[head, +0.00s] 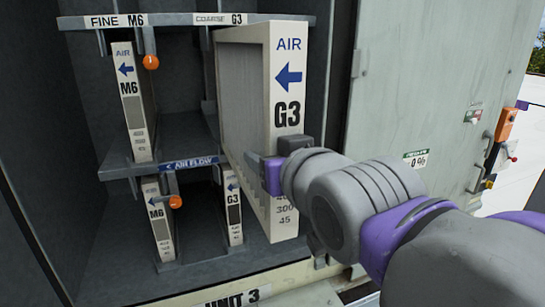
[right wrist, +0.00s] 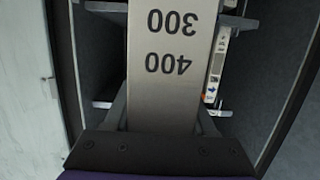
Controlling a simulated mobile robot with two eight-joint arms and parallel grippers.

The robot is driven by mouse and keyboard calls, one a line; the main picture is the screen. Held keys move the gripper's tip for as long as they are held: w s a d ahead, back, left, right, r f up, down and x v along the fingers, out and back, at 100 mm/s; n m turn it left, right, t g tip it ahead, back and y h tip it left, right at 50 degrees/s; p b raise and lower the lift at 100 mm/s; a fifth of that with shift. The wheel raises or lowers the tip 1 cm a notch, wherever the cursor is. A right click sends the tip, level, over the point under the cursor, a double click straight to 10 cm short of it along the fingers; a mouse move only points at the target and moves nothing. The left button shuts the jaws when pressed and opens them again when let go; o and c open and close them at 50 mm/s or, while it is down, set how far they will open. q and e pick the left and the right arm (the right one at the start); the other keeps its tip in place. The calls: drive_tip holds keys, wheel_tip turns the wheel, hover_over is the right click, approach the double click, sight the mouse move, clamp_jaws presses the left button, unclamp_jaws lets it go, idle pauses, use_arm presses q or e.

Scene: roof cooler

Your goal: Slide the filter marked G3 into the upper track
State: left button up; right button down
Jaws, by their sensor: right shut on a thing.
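A large pale filter marked G3 (head: 288,75) stands upright in front of the upper right bay, under the COARSE G3 label (head: 220,19). Its AIR arrow points left. My right gripper (head: 277,165) is shut on its front face, at mid-height. In the right wrist view the filter (right wrist: 172,85) shows upside-down numbers 300 and 400 above the gripper (right wrist: 165,140). The filter hides most of the upper track behind it, so I cannot tell whether its rear edge is in the track. My left gripper is not in view.
Upper (head: 133,100) and lower (head: 158,222) M6 filters stand in the left bays. Another G3 filter (head: 234,205) stands lower right. A grey door panel (head: 425,80) stands right of the opening.

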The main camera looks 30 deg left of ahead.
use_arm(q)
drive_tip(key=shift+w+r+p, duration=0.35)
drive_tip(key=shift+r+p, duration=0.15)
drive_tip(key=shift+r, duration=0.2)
use_arm(e)
drive_tip(key=shift+r+x, duration=0.2)
drive_tip(key=shift+x, duration=0.7)
drive_tip(key=shift+r+x, duration=0.2)
drive_tip(key=shift+x, duration=0.75)
drive_tip(key=shift+r+x, duration=0.25)
drive_tip(key=shift+x, duration=0.65)
drive_tip(key=shift+w+a+f, duration=0.1)
drive_tip(key=shift+w+a, duration=0.05)
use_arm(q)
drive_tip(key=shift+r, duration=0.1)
use_arm(e)
drive_tip(key=shift+w+a, duration=0.1)
